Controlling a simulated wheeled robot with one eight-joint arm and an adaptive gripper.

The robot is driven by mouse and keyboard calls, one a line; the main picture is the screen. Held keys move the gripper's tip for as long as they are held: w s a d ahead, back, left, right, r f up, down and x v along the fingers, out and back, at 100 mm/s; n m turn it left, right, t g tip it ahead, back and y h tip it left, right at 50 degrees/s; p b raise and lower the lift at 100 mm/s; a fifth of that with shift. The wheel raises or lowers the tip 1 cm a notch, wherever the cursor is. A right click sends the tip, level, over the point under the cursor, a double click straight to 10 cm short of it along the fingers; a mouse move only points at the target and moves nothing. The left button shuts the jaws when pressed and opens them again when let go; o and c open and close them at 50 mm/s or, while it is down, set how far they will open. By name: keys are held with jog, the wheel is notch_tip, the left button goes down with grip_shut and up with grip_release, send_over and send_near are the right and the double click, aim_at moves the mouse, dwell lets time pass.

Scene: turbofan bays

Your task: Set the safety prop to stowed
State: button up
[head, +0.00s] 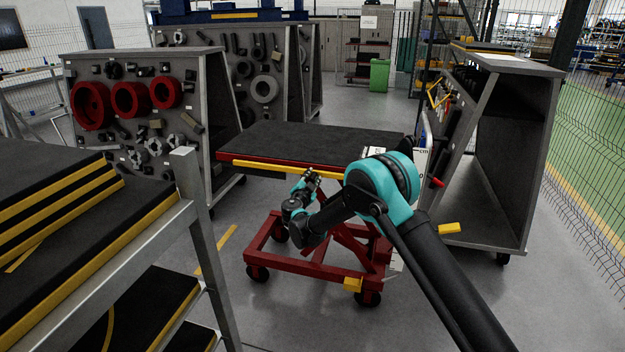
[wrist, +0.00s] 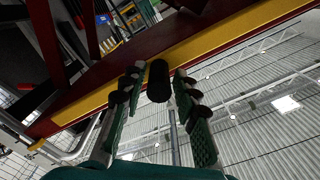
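The red lift table (head: 320,262) stands mid-floor with a dark top and a yellow strip (head: 285,167) along its near edge. My gripper (head: 313,176) is just below that edge, small and partly hidden by my arm in the head view. In the wrist view my gripper (wrist: 158,85) has its fingers spread. A black cylinder (wrist: 158,80) shows between the fingertips, with visible gaps on both sides, near the yellow strip (wrist: 105,95). I cannot tell whether it is part of the safety prop. No safety prop is clearly identifiable in the head view.
A stepped platform with yellow edges (head: 90,230) and a grey rail fills the near left. Tool boards (head: 140,100) stand behind left. A grey slanted rack (head: 505,150) stands right of the table. Bare floor lies between the platform and table.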

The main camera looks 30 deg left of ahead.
jog(key=shift+o, duration=0.4)
jog(key=shift+f, duration=0.1)
jog(key=shift+s, duration=0.25)
jog(key=v, duration=1.1)
jog(key=shift+s+d, duration=0.2)
jog(key=shift+s, duration=0.05)
